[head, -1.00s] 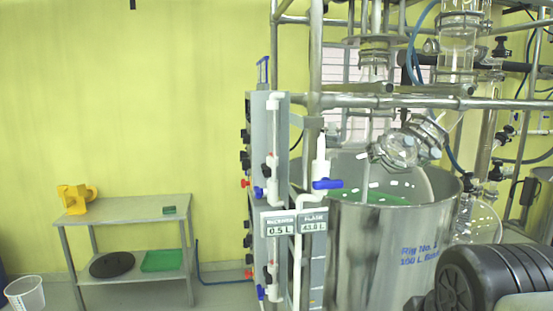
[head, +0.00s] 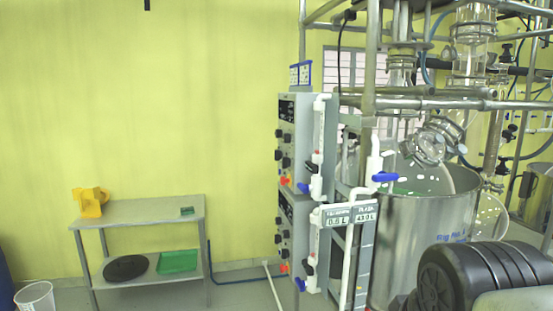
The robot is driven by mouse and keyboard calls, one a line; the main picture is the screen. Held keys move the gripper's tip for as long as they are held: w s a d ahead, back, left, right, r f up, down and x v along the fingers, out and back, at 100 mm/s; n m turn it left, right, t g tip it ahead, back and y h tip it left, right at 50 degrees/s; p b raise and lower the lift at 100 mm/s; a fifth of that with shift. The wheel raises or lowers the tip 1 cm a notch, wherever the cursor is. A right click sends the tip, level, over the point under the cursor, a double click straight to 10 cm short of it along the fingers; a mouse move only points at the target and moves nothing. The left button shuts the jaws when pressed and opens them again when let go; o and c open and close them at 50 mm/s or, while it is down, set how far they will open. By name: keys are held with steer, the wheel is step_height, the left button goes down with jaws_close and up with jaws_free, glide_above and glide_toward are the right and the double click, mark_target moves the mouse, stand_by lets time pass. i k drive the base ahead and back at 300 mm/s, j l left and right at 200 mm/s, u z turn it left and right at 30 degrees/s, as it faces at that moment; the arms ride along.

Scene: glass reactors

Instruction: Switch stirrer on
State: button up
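Two grey control boxes stand one above the other on the rig's frame, the upper box (head: 286,108) and the lower box (head: 284,200). I see their knob-bearing faces at a steep angle. Each has black knobs and a red knob low down. I cannot tell which control belongs to the stirrer, or its position. The steel vessel (head: 425,240) stands right of the boxes, with glassware above it; I cannot make out the stirrer itself. My gripper is not in view; a dark ribbed part of my arm fills the lower right corner.
White pipes with a blue-handled valve (head: 385,178) and a two-part display (head: 350,215) stand between the boxes and vessel. A steel side table (head: 140,212) at the left holds a yellow object (head: 90,202). A white bucket (head: 36,297) stands on the floor.

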mark_target(278, 154)
steer(key=k+j, duration=0.1)
steer(key=j, duration=0.75)
steer(key=i+j+z, duration=0.35)
steer(key=i+j, duration=0.5)
steer(key=i, duration=0.25)
steer(key=i+j+z, duration=0.35)
steer(key=i+j, duration=0.65)
steer(key=j, duration=0.1)
